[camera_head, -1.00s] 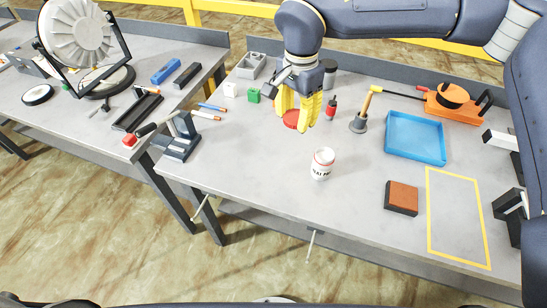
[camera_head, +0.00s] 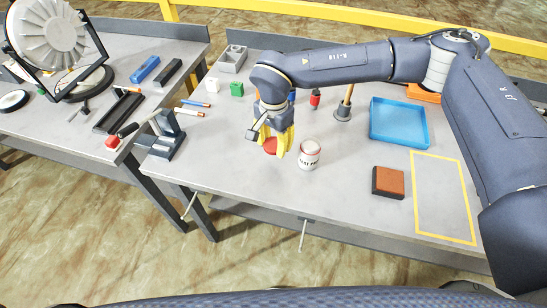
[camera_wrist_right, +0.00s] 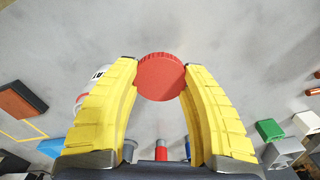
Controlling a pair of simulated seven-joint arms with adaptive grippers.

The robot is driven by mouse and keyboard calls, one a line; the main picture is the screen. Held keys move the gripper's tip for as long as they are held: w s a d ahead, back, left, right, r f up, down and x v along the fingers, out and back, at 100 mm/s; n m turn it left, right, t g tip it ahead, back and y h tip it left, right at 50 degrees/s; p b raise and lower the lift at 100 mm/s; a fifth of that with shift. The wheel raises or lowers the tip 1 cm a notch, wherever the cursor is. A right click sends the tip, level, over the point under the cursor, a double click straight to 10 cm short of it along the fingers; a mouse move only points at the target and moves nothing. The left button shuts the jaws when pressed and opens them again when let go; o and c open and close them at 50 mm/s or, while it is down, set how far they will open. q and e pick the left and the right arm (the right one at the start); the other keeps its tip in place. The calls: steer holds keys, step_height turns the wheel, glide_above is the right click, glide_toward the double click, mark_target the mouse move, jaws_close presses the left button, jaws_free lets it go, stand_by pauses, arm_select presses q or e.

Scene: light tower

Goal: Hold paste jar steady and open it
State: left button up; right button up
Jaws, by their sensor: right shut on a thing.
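The paste jar (camera_head: 309,154) is white with dark lettering and a thin red band near its top. It stands upright on the grey table, with no gripper on it. My right gripper (camera_head: 274,151) is just left of it, its yellow fingers shut on a round red ribbed lid (camera_wrist_right: 161,76). The lid is apart from the jar; I cannot tell whether it touches the table. In the right wrist view the jar (camera_wrist_right: 97,74) is mostly hidden behind the left finger. My left gripper is not in view.
A brown-topped block (camera_head: 388,182), a yellow-outlined area (camera_head: 443,197) and a blue tray (camera_head: 398,124) lie to the right. A grey stand (camera_head: 165,140) is at the table's left edge. The front of the table near the jar is clear.

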mark_target(274, 162)
steer(key=shift+f, duration=3.65)
steer(key=shift+f, duration=0.15)
steer(key=o, duration=1.3)
steer(key=shift+c, duration=0.2)
